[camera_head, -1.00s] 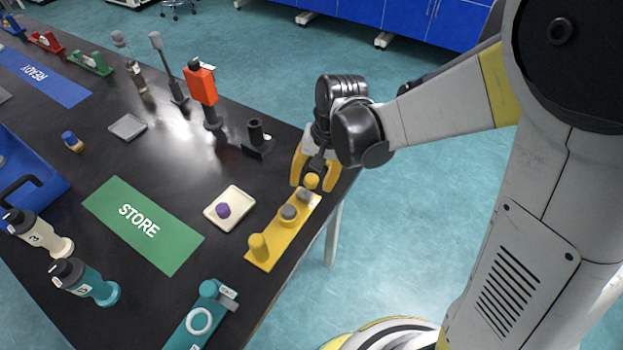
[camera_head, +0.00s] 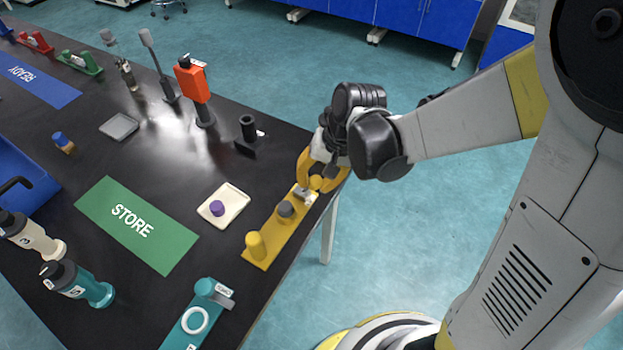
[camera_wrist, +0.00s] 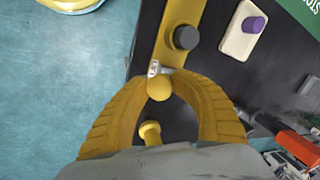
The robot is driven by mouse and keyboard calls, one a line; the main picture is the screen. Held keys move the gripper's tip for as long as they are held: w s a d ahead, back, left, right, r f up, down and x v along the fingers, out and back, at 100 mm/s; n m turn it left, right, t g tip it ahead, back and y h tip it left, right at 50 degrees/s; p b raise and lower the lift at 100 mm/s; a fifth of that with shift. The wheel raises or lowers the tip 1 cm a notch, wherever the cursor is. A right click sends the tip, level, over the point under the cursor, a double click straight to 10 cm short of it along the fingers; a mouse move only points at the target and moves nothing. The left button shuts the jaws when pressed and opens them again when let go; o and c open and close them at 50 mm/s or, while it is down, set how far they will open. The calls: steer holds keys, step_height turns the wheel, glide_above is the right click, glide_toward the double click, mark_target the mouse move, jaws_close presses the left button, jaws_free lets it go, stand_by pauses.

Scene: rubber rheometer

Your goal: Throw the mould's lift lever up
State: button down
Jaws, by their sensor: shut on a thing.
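The yellow mould stand (camera_head: 267,243) lies along the right edge of the black table, with a grey round piece (camera_head: 286,209) in its middle and a yellow post (camera_head: 254,245) at its near end. The lift lever has a yellow ball knob (camera_wrist: 158,88) at the stand's far end, beside a small white label (camera_wrist: 154,68). My gripper (camera_head: 316,183) has its yellow fingers closed around this knob from both sides. In the head view the fingers partly hide the knob. A second yellow knob (camera_wrist: 150,131) shows between the fingers, nearer the palm.
A cream tray (camera_head: 236,213) with a purple piece (camera_head: 216,208) stands left of the stand. A black holder (camera_head: 247,134) stands behind, and a teal device (camera_head: 193,320) in front. The green STORE mat (camera_head: 105,191) lies further left. Open floor is right of the table.

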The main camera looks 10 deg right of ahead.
steer(key=c, duration=1.1)
jaws_free()
steer(key=shift+w, duration=0.1)
steer(key=v, duration=1.2)
steer(key=shift+a, duration=0.1)
